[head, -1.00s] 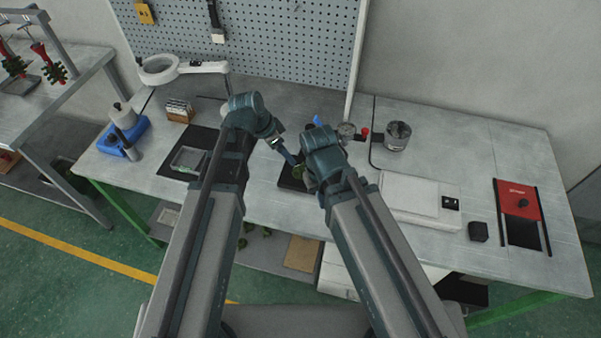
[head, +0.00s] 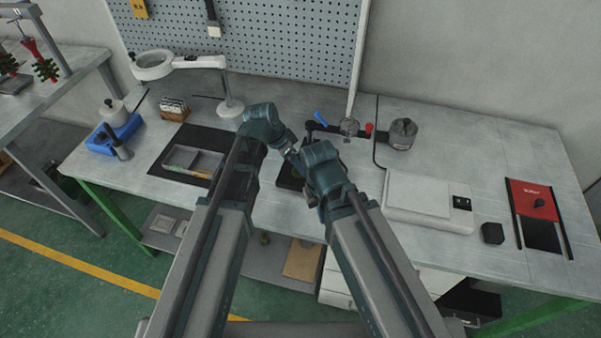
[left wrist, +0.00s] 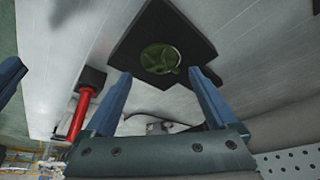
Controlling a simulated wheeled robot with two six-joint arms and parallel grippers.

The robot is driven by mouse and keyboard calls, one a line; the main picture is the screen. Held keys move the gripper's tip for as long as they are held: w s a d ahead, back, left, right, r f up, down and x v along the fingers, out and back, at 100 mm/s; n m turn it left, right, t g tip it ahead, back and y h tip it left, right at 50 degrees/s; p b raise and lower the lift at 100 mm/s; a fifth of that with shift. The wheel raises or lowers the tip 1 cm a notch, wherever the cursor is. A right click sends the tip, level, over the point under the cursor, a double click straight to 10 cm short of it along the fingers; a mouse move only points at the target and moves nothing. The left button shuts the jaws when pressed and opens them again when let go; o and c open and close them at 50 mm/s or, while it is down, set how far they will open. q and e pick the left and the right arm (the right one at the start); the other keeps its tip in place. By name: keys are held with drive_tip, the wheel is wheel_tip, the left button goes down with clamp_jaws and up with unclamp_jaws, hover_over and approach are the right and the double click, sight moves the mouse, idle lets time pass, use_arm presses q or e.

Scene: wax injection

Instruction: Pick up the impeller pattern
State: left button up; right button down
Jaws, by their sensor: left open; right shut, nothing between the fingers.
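The green round impeller pattern (left wrist: 160,57) lies on a black pad (left wrist: 140,38) in the left wrist view. My left gripper (left wrist: 160,76) is open, with one blue finger to each side of the pattern in the picture and nothing held. In the head view the pad (head: 288,182) shows in part, and my right wrist hides the pattern and most of my left gripper. My right gripper (head: 322,210) is shut and empty, largely hidden by its own arm, to the right of the pad.
A gauge (head: 349,126) with a red knob and a grey pot (head: 402,134) stand behind my right arm. A white box (head: 418,198) is to the right. A tray (head: 194,163) on a dark mat and a magnifier lamp (head: 153,65) are to the left.

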use_arm(q)
drive_tip(key=b+x, duration=0.2)
drive_tip(key=x, duration=0.1)
drive_tip(key=shift+d+f, duration=0.15)
drive_tip(key=shift+f, duration=0.15)
use_arm(e)
wheel_tip(320, 180, down, 3)
drive_tip(key=shift+f, duration=0.2)
use_arm(q)
drive_tip(key=shift+r, duration=0.1)
use_arm(e)
drive_tip(key=shift+r, duration=0.1)
use_arm(q)
drive_tip(key=c, duration=1.3)
drive_tip(key=shift+c, duration=0.2)
drive_tip(key=shift+r, duration=0.15)
use_arm(e)
drive_tip(key=shift+r, duration=0.1)
